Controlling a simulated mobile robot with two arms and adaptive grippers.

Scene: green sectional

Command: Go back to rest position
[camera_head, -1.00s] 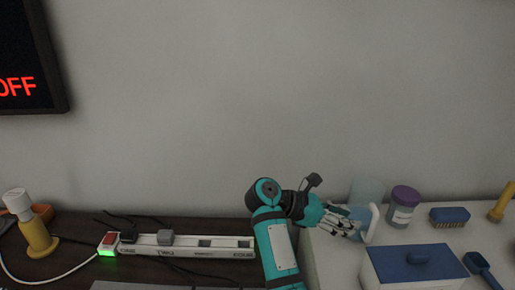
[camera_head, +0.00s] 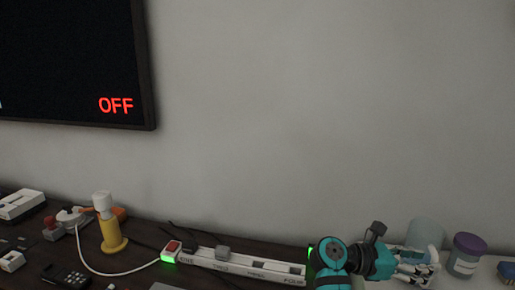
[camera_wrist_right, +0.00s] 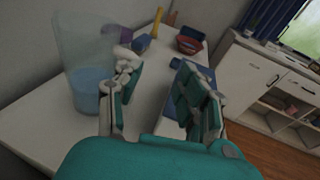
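My right gripper (camera_head: 418,272) is at the lower right of the head view, beside a clear pitcher. In the right wrist view its two teal and grey fingers (camera_wrist_right: 158,100) are spread apart with nothing between them. The clear pitcher (camera_wrist_right: 85,60) with blue liquid and a white handle stands just left of the fingers in that view. It also shows in the head view (camera_head: 425,232), partly behind my gripper. I cannot tell whether a finger touches its handle. My left gripper is not in view.
A power strip (camera_head: 240,265) with a lit green end lies on the dark desk. A yellow stand with a white top (camera_head: 110,230) is left of it. A purple-lidded jar (camera_head: 465,255) stands right of the pitcher. A screen (camera_head: 75,60) reading OFF hangs above.

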